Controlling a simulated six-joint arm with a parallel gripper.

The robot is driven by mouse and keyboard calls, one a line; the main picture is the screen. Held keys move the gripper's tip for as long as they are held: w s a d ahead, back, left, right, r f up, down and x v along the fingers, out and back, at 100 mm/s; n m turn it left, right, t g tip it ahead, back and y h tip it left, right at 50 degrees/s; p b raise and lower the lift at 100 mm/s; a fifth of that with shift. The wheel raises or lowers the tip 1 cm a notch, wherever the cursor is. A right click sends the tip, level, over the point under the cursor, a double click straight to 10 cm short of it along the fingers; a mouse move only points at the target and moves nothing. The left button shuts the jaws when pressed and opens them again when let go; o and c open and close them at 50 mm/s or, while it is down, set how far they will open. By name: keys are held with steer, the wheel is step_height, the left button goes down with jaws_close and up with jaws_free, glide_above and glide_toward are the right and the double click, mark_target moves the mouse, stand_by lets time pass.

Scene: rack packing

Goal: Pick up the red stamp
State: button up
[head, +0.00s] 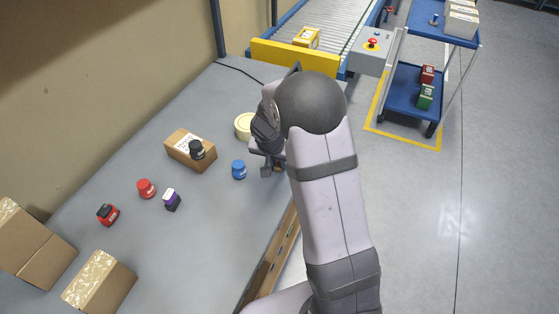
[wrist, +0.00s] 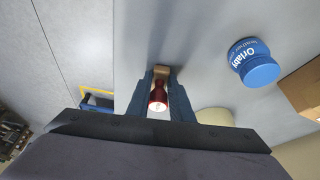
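The red stamp (wrist: 157,96) is between my fingers in the wrist view. It has a red handle with a bright glare on its near end, and a tan block at its far end. My gripper (wrist: 161,80) has its fingers drawn in close on both sides of the stamp and looks shut on it. In the head view my gripper (head: 273,168) is low by the table's right edge, and my arm hides most of the stamp. Whether the stamp touches the table cannot be told.
A blue jar (head: 238,170) stands left of my gripper, also in the wrist view (wrist: 256,64). A cream round item (head: 243,126) is behind it.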

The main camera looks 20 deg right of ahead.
jaws_close()
